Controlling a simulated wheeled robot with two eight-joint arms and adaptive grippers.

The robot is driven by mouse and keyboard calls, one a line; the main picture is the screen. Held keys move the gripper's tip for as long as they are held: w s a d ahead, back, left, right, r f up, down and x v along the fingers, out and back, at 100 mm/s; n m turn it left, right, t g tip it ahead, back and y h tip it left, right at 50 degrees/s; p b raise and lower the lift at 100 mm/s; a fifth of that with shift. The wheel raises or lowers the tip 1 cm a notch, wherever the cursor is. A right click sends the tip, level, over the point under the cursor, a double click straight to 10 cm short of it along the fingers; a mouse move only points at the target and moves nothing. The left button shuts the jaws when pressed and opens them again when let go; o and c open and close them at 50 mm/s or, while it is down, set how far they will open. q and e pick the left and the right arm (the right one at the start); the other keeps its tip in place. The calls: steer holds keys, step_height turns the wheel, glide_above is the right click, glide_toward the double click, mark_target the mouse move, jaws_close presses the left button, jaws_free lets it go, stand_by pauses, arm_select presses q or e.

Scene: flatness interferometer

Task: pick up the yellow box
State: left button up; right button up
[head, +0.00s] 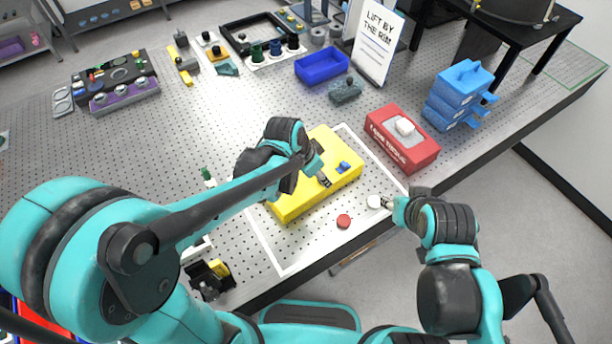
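The yellow box (289,205) lies on the perforated table inside a white outlined rectangle, set at an angle. A small blue part (343,167) sits on its top. My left gripper (324,180) is over the top of the yellow box, and my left arm hides part of the box. Whether its fingers touch the box or are open cannot be made out. My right gripper (388,203) is at the right side of the outlined area, beside a white round disc (374,202). Its finger opening is too small to tell. A red round disc (343,221) lies in front of the box.
A red box (403,153) with a white piece on top stands right of the outline. Stacked blue cases (459,96), a blue bin (321,65) and a sign (376,45) stand behind. The table's front edge is close.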

arm_select(q)
steer(key=shift+x, duration=1.1)
jaws_close()
steer(key=shift+r, duration=0.1)
steer(key=shift+w+r, duration=0.1)
